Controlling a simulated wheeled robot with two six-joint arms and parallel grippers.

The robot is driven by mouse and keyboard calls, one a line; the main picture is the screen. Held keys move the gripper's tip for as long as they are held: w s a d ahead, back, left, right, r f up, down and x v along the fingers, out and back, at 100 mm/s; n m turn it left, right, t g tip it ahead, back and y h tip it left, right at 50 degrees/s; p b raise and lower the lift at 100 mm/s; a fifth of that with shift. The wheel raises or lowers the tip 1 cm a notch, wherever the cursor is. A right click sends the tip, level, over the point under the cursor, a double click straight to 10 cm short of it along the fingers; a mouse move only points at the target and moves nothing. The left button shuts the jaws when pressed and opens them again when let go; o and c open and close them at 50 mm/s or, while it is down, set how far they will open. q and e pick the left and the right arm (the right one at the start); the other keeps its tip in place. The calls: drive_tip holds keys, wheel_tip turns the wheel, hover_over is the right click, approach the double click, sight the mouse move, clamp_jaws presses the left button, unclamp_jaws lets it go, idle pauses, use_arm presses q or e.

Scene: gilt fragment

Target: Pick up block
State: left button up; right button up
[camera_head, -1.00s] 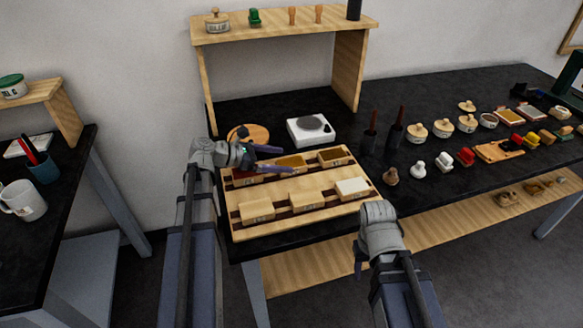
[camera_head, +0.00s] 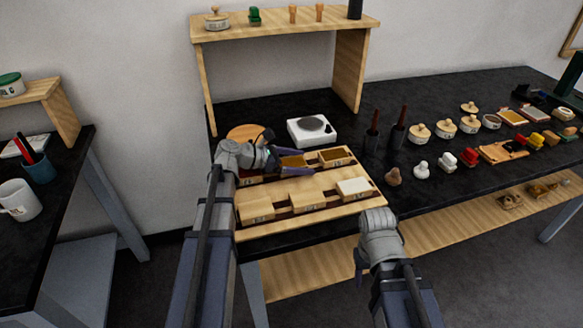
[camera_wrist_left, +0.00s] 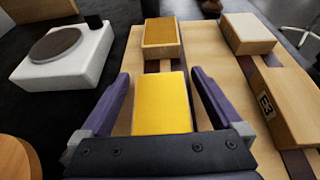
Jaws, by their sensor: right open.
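A yellow-topped block (camera_wrist_left: 162,105) lies in the back row of the wooden rack (camera_head: 336,214); the left gripper partly covers it in the head view. My left gripper (camera_wrist_left: 160,76) is open, with a purple finger on each side of this block and gaps visible. It reaches over the rack from the left in the head view (camera_head: 292,161). Another block with an ochre top (camera_head: 337,156) sits to the right in that row. The front row holds two plain wooden blocks (camera_head: 308,198) and a white-topped one (camera_head: 353,187). My right gripper (camera_head: 359,262) is open and empty, in front of the rack.
A white scale (camera_head: 312,130) and a round wooden board (camera_head: 243,132) stand behind the rack. A wooden shelf (camera_head: 280,30) rises behind them. Two dark holders with sticks (camera_head: 372,141) and several small pots and knobs (camera_head: 420,131) stand to the right.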

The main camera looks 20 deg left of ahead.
use_arm(q)
drive_tip(key=c, duration=1.4)
drive_tip(key=shift+o, duration=0.2)
drive_tip(key=shift+r, duration=0.15)
use_arm(e)
drive_tip(key=shift+r, duration=0.2)
